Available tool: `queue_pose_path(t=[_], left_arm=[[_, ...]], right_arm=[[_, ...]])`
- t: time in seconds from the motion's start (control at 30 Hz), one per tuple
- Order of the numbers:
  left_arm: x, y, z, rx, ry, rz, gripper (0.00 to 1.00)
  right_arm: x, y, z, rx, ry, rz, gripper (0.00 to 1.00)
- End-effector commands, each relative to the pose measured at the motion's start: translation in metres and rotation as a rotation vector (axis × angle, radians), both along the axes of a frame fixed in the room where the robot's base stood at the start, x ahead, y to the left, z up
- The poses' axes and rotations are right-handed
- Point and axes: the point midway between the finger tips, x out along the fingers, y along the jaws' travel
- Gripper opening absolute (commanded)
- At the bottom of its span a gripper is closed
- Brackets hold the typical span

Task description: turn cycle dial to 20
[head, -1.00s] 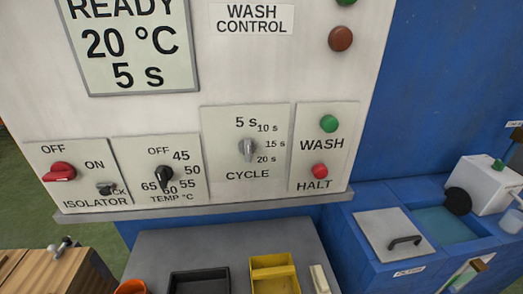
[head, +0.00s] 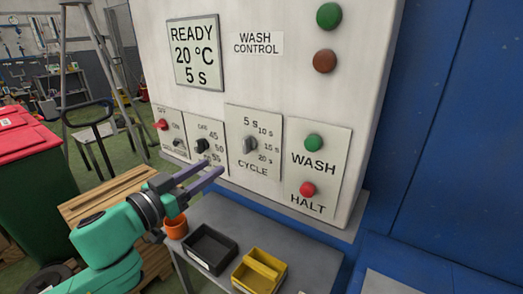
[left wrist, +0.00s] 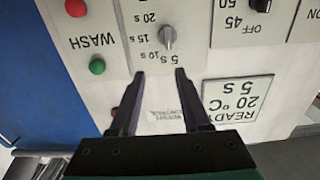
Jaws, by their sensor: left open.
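The cycle dial (head: 249,145) is a grey knob on a white plate marked 5 s, 10 s, 15 s and 20 s. It points up towards the 5 s mark, and the display (head: 195,52) reads READY, 20 °C, 5 s. My left gripper (head: 213,166) is open and empty, in front of the panel and left of the dial, partly covering the temperature plate. In the left wrist view the panel is upside down; the dial (left wrist: 168,38) lies just beyond the open fingertips (left wrist: 158,72), not between them. My right gripper is not in view.
The temperature dial (head: 202,145) and red isolator (head: 161,124) are left of the cycle dial. The green WASH button (head: 314,142) and red HALT button (head: 307,189) are right. Below stands a grey table with a black tray (head: 209,249) and yellow tray (head: 258,274).

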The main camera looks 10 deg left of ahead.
Motion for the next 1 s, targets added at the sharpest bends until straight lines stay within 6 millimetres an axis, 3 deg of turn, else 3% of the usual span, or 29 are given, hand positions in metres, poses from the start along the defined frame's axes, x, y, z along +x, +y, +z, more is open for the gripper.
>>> queue_pose_path(t=[0.3, 0.57, 1.0], left_arm=[[0.026, -0.008, 0.002, 0.004, -0.005, 0.004, 0.47], [0.053, -0.019, 0.005, 0.001, -0.006, 0.005, 0.47], [0.128, -0.048, 0.003, -0.001, -0.001, 0.006, 0.47]], right_arm=[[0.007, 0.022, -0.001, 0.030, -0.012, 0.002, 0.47], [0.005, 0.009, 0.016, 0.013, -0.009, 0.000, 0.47], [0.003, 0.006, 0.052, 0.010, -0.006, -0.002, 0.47]])
